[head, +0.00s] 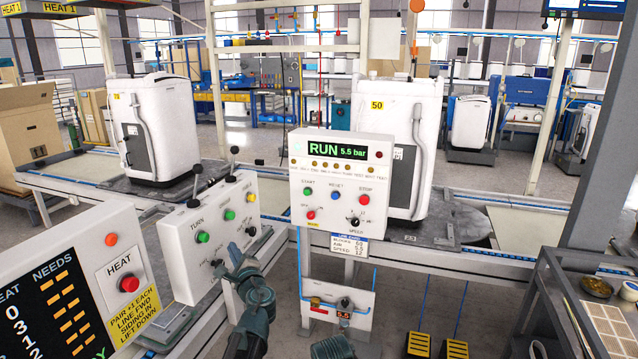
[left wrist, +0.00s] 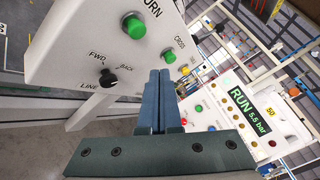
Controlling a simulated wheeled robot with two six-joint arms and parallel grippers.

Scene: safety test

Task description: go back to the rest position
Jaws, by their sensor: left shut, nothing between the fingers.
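My left gripper (head: 234,250) is in front of the lower right part of the white TURN panel (head: 180,262) in the head view. Its fingers are together and hold nothing. In the left wrist view the shut fingers (left wrist: 159,85) point up between the TURN panel (left wrist: 75,45) and the RUN panel (left wrist: 235,115). I cannot tell whether they touch the TURN panel. A part of my own arm shows at the bottom middle of the head view, but no right gripper fingers can be made out.
The RUN panel (head: 338,185) reads 5.5 bar and stands right of my left gripper. A HEAT panel (head: 75,300) is at the left. White machines (head: 155,130) stand on the line behind. Yellow pedals (head: 418,345) are on the floor, and a dark bench (head: 570,300) is at the right.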

